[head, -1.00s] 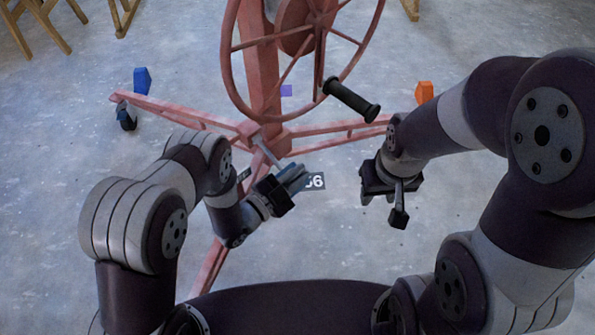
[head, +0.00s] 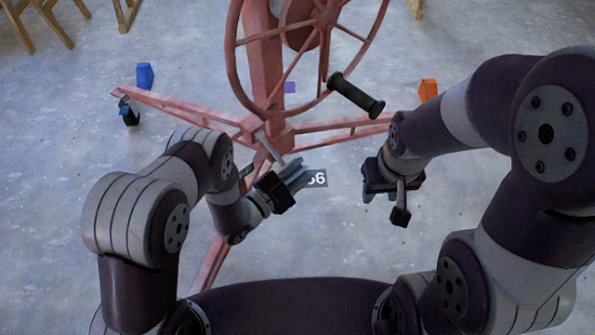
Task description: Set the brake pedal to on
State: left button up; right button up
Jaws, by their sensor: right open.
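The red panel lift (head: 262,75) stands ahead, with a large spoked wheel and a black crank handle (head: 356,95). A thin grey lever (head: 268,147), apparently the brake pedal, slants from the hub where the red legs meet. Its lower end is close to my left gripper (head: 297,177), whose grey fingers point right, low over the floor. I cannot tell whether they touch the lever or how far apart they are. My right gripper (head: 386,200) is open and empty, right of the lift, below the crank handle and apart from the lever.
A blue block (head: 145,76) and a caster (head: 129,112) are by the left leg's end. An orange block (head: 428,90) is at the right and a small purple one (head: 289,88) behind the lift. Wooden chair legs (head: 58,25) stand back left.

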pick_arm(q)
jog(key=p+v, duration=0.4)
jog(key=v, duration=0.8)
jog(key=shift+s+a, duration=0.25)
